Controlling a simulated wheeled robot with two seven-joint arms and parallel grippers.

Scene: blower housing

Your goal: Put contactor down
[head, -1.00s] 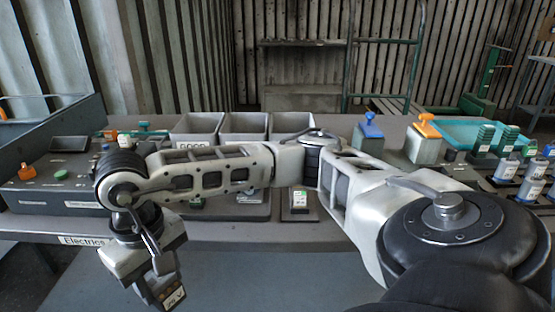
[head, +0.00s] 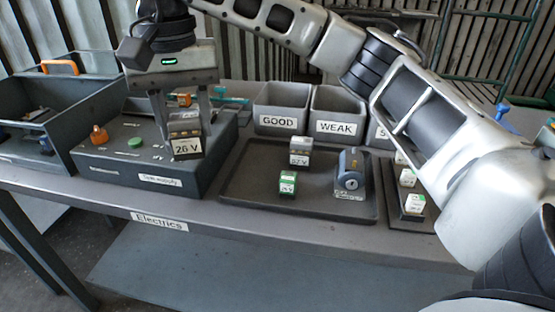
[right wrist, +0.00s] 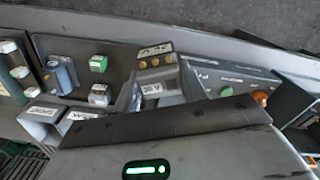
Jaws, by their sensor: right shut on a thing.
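In the right wrist view the contactor (right wrist: 156,60) shows brass terminals, beside the box (right wrist: 222,78). My left gripper is not in view.
The box has an orange knob (head: 98,135) and a green button (head: 135,142). A dark tray (head: 255,204) holds a "62 V" block (head: 299,150), a green block (head: 287,182) and a blue one (head: 350,172). Bins marked GOOD (head: 278,122) and WEAK (head: 336,127) stand behind.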

